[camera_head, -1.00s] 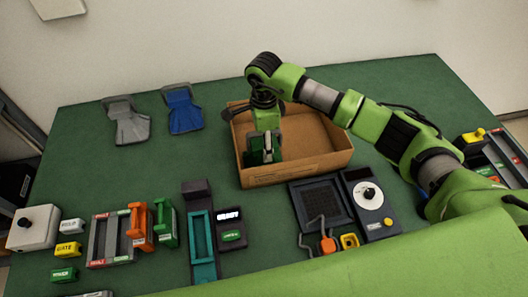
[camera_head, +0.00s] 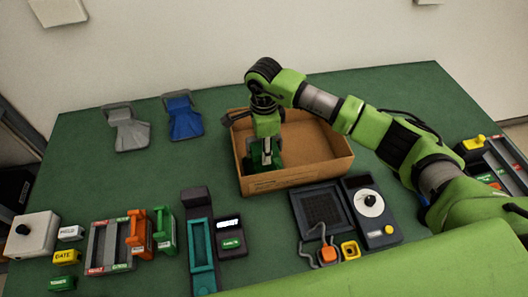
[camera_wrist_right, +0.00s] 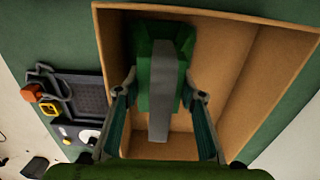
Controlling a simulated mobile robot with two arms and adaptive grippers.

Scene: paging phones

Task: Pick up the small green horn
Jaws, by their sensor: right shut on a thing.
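The small green horn (camera_wrist_right: 157,70), a green body with a grey strip along it, is inside the cardboard box (camera_head: 330,158). My right gripper (camera_wrist_right: 160,97) has a finger on each side of it and is shut on it. In the head view my right gripper (camera_head: 263,158) points down into the left part of the box, and the horn is mostly hidden by it. In the wrist view the box's walls surround the horn; I cannot tell whether it touches the floor. My left gripper is not in view.
Orange (camera_head: 138,232) and green (camera_head: 165,230) handsets stand front left.

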